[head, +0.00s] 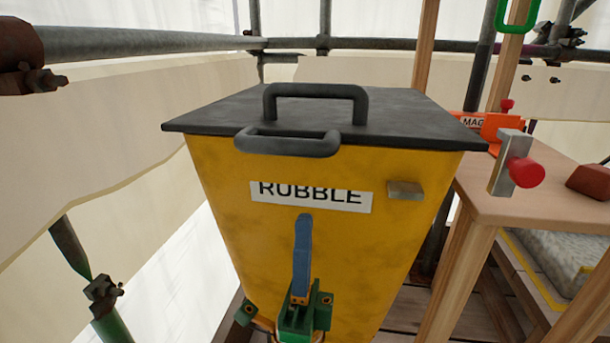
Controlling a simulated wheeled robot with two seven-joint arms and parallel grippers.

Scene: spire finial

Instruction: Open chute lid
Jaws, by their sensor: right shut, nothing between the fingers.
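The yellow chute (230,205) stands upright in the middle of the head view with a "RUBBLE" label (311,196) on its front. Its dark grey lid (220,112) lies flat and closed on top. The lid has a raised bar handle (315,91) and a second loop handle (287,143) at its front edge. My right gripper (304,222), with blue fingers on a green body, points up in front of the chute, below the label. It is shut and empty, apart from both handles. My left gripper is not in view.
A small block (405,190) juts from the chute's front right. A wooden table (540,195) at the right carries a grey bracket with a red knob (526,172) and a red-brown block (590,182). Scaffold tubes (150,42) run behind and left of the chute.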

